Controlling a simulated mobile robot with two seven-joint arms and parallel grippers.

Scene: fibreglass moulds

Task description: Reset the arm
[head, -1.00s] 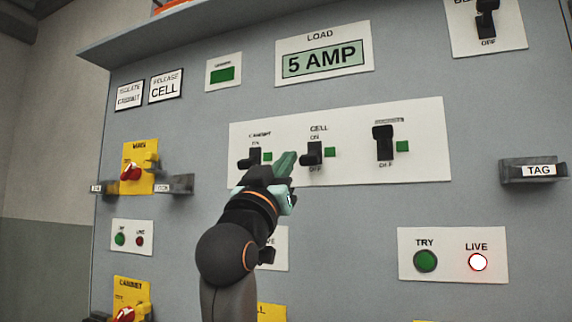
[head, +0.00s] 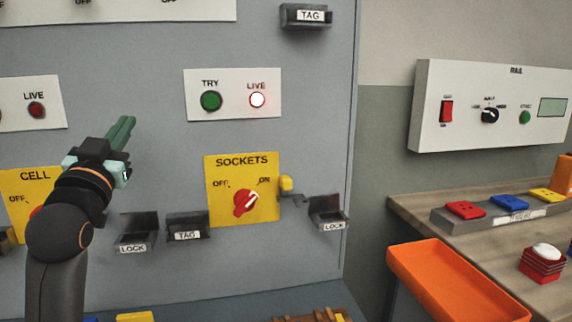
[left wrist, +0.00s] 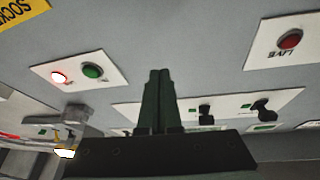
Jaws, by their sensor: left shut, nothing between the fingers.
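My left gripper (head: 122,132) is in front of the grey panel (head: 150,60), at the left of the head view. Its green fingers are together with nothing between them, pointing up and right. In the left wrist view the shut fingers (left wrist: 157,95) point at the panel, apart from the plates there. The fingers are to the left of the TRY and LIVE plate (head: 233,108), whose LIVE lamp (head: 257,100) is lit. My right gripper is not in view.
A yellow SOCKETS switch plate (head: 262,200) with a red knob is right of the gripper. Several LOCK and TAG holders (head: 188,227) stick out from the panel. At right are an orange tray (head: 455,285), a wooden bench (head: 415,212) and a RAIL box (head: 432,105).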

